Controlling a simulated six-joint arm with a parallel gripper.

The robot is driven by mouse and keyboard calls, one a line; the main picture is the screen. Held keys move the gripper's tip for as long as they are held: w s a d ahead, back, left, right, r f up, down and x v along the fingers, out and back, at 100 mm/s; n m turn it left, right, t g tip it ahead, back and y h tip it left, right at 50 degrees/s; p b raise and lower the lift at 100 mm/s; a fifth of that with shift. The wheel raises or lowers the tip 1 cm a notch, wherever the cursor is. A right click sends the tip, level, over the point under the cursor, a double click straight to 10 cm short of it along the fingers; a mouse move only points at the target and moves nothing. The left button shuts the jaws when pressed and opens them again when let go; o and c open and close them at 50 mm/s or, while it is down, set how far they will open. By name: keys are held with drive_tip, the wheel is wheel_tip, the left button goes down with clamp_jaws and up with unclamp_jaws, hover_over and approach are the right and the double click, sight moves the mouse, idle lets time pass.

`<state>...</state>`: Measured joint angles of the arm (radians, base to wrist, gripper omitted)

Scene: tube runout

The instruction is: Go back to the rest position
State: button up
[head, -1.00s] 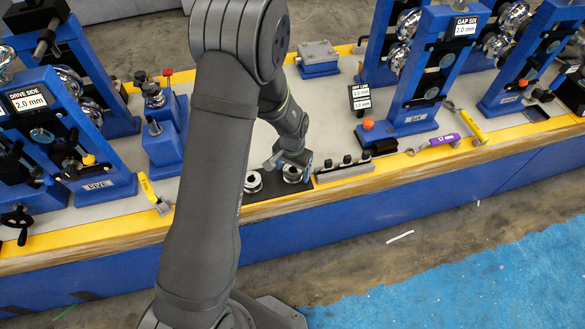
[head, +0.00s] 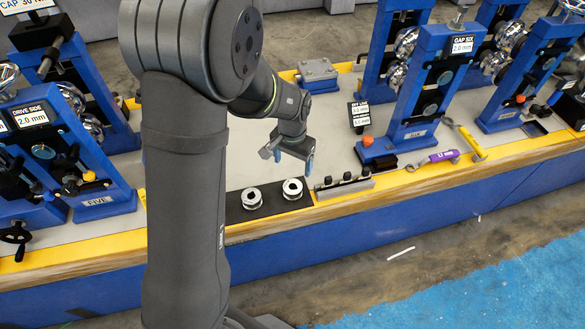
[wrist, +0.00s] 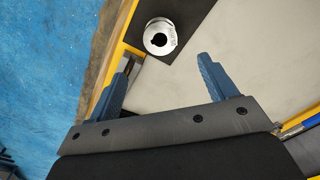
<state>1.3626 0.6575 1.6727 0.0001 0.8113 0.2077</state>
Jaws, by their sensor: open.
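My gripper (head: 290,160) hangs above the bench in the head view, its fingers pointing down, behind and above two silver rollers. In the wrist view its two blue fingers (wrist: 160,85) are spread apart with nothing between them. The left roller (head: 252,197) and the right roller (head: 292,188) sit apart on a black mat (head: 270,207) at the bench's front edge. The wrist view shows one silver roller (wrist: 160,37) with a dark bore on the mat, beyond the fingertips and apart from them.
A blue stand labelled gap six (head: 420,85) rises to the right, and the stand labelled five (head: 85,170) to the left. A small rack with black knobs (head: 345,187), a purple-handled wrench (head: 443,156) and a yellow-handled tool (head: 467,140) lie along the front edge. Pale bench top behind the mat is clear.

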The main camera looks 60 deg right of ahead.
sight(292, 183)
idle(0.4)
wheel_tip(292, 183, down, 12)
drive_tip(key=shift+r, duration=1)
drive_tip(key=shift+f, duration=0.1)
